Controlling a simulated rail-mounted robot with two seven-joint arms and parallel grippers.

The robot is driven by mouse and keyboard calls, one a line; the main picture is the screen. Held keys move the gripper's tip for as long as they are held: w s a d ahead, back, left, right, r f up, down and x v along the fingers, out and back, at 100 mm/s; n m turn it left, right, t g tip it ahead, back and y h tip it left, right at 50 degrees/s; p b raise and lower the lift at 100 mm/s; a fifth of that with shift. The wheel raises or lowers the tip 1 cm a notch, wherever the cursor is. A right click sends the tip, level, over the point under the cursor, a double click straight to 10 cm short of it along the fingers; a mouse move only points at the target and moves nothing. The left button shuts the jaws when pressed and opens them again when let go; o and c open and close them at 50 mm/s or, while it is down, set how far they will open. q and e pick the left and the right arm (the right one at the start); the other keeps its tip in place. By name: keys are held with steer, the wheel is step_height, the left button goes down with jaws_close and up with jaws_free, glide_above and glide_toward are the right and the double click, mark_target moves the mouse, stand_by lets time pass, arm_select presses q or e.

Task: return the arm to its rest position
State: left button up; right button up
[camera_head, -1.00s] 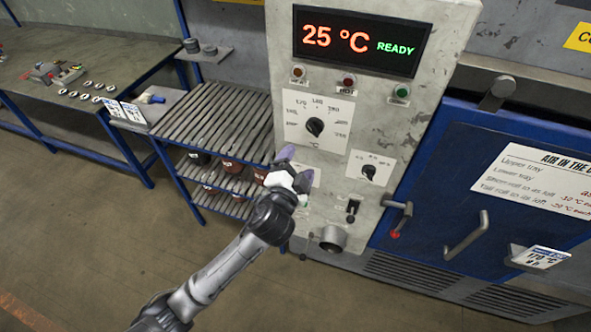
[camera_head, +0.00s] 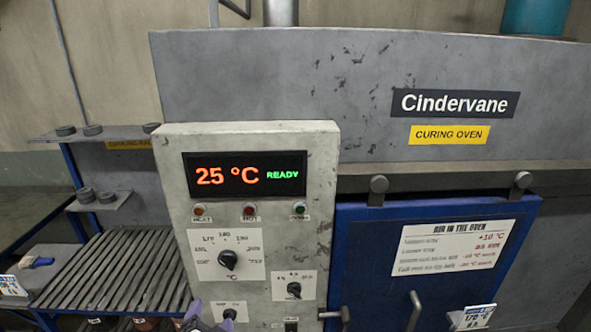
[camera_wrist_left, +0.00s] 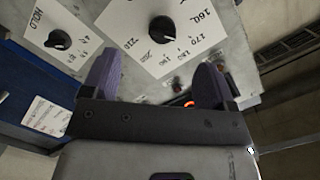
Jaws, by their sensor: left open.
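My left gripper (camera_head: 206,320) shows only at the bottom edge of the head view, as purple fingertips in front of the lower left of the oven's control panel (camera_head: 318,150). The rest of that arm is below the frame. In the left wrist view the two purple fingers of the left gripper (camera_wrist_left: 157,75) stand wide apart with nothing between them. The panel's large temperature dial (camera_wrist_left: 163,29) lies beyond them, apart from the fingers. A smaller knob (camera_wrist_left: 58,40) is to its left. My right gripper is not in view.
The blue oven door (camera_head: 385,285) with its handle (camera_head: 414,312) is right of the panel. A slatted rack (camera_head: 115,272) stands left of it. A small shelf (camera_head: 98,203) holds dark discs. The display reads 25 °C READY.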

arm_select(q)
steer(key=s+f+n+g+h+p, duration=0.1)
steer(key=s+f+n+g+p, duration=0.2)
steer(key=s, duration=1.4)
steer(key=s+a+f+n+g+h+p, duration=0.1)
steer(key=s+f+n+g+p, duration=0.2)
steer(key=s, duration=1.5)
step_height(320, 180, down, 5)
steer(key=g+p, duration=0.3)
steer(key=g, duration=0.4)
steer(key=shift+s+h, duration=0.3)
steer(key=shift+h, duration=0.1)
steer(key=shift+a, duration=0.1)
